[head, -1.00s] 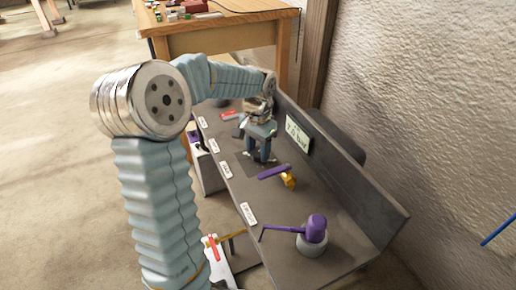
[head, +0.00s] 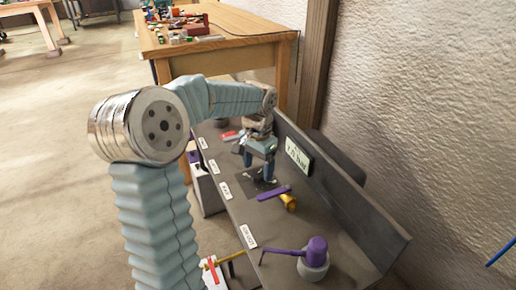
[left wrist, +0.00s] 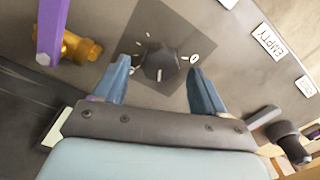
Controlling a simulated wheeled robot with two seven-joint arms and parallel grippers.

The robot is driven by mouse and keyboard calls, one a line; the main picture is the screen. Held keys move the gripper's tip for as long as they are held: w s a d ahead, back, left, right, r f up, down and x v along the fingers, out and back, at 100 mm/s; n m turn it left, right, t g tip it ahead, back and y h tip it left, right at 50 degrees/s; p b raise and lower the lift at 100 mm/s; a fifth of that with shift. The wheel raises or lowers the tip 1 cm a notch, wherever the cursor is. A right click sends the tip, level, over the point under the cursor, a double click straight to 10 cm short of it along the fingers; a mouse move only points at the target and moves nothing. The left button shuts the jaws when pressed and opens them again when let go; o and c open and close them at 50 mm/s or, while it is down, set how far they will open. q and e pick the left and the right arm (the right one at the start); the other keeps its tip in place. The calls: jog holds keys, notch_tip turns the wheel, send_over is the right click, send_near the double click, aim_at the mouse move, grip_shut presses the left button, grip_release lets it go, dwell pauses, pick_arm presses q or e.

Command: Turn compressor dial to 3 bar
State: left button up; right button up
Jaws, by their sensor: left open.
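The dial (left wrist: 160,64) is a dark round knob on a dark square plate with white scale marks, seen in the left wrist view. In the head view the plate (head: 266,190) lies on the grey bench panel, with the knob mostly hidden by my gripper. My left gripper (left wrist: 158,72) is open, its blue fingers on either side of the knob, with gaps visible. In the head view it (head: 258,172) points down over the plate. A sign (head: 298,158) on the upright back panel seems to read 7.0 bar. My right gripper is out of view.
A brass valve with a purple lever (head: 274,193) sits close in front of the plate. A purple-topped grey fitting (head: 316,252) with a long handle stands nearer. White labels (head: 249,236) line the bench's left edge. A wooden table (head: 222,40) with small items stands behind.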

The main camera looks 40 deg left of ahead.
aim_at(258, 173)
pick_arm(q)
notch_tip(258, 173, up, 12)
jog(key=shift+r, duration=0.15)
dwell(0.6)
